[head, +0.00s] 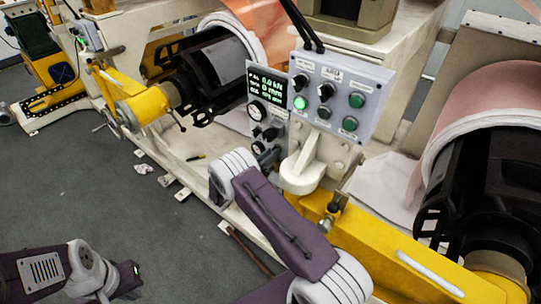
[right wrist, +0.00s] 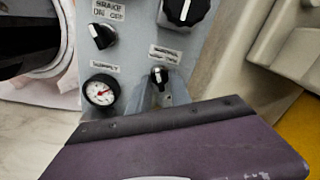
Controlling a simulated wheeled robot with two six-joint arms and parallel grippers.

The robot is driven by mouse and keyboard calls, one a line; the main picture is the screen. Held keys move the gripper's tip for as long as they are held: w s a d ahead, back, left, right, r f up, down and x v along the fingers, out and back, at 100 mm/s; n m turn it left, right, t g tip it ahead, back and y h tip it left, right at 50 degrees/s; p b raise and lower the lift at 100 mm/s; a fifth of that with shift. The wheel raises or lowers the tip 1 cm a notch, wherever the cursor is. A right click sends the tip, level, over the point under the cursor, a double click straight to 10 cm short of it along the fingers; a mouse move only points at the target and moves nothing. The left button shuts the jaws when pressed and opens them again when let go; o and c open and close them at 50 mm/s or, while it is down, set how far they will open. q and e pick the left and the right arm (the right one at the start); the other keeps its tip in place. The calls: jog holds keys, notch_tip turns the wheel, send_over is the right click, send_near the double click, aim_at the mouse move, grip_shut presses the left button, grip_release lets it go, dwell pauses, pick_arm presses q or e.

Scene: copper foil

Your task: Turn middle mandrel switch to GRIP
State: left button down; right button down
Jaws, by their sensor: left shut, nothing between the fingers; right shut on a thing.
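My left gripper (head: 128,278) is shut and empty at the lower left, over the floor, far from the panel.
Close to the switch are a pressure gauge (right wrist: 101,90), a brake knob (right wrist: 102,36) and a large knob (right wrist: 185,12). A control box (head: 340,92) with a green light stands beside the side panel. Yellow arms and black mandrels (head: 215,68) flank it.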

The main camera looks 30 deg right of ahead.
jog(key=shift+r+n, duration=0.1)
jog(key=shift+n, duration=0.2)
dwell(0.4)
jog(key=c, duration=1.5)
grip_release()
jog(key=shift+c, duration=0.2)
jog(key=shift+a, duration=0.35)
jog(key=b+v, duration=0.2)
jog(key=v, duration=0.6)
jog(key=shift+s+a, duration=0.15)
